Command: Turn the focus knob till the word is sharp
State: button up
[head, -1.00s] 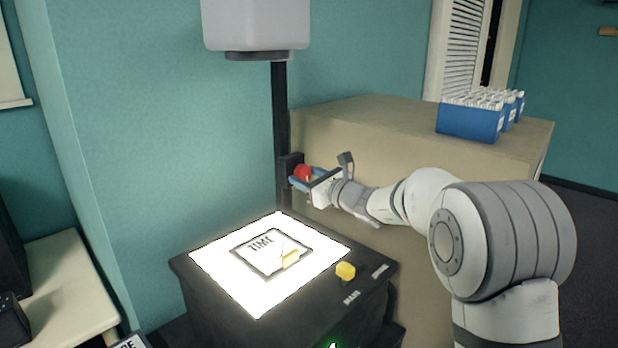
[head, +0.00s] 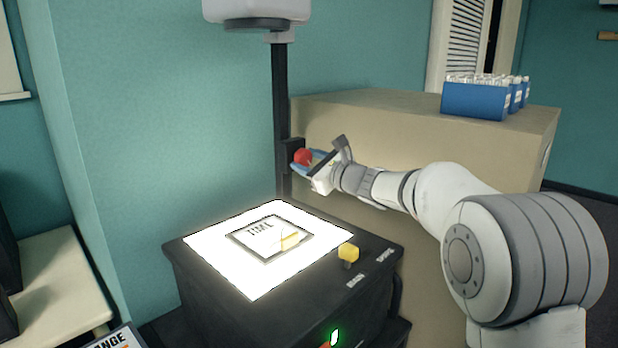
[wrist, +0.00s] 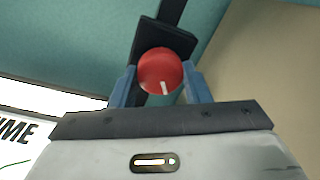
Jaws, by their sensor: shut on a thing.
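The red focus knob (head: 302,157) sits on the projector's black post (head: 281,100). My gripper (head: 303,158) is shut on the knob. In the wrist view the knob (wrist: 161,72) lies between the two blue fingers, and its white mark points down, slightly right. The projector's lit stage (head: 250,275) glows white and carries a dark-framed slide (head: 268,255) with the word "TIME" (head: 261,228) on it. The projector head (head: 257,10) is above, cut by the top edge.
A yellow knob or switch (head: 348,252) stands on the projector's front right edge. A beige cabinet (head: 400,130) stands behind, with blue file boxes (head: 473,101) on top. A pale table (head: 55,285) is at the left. A sign (head: 110,340) shows at the bottom.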

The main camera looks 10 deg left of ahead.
jog(key=n+b, duration=0.1)
jog(key=b, duration=0.2)
jog(key=shift+f+n, duration=0.2)
jog(key=shift+n, duration=0.2)
jog(key=shift+r+n+b, duration=0.2)
jog(key=shift+n+b, duration=0.1)
jog(key=o, duration=1)
jog(key=shift+c, duration=0.2)
jog(key=b+v, duration=0.1)
jog(key=v, duration=0.6)
jog(key=shift+s+d, duration=0.25)
jog(key=shift+d, duration=0.1)
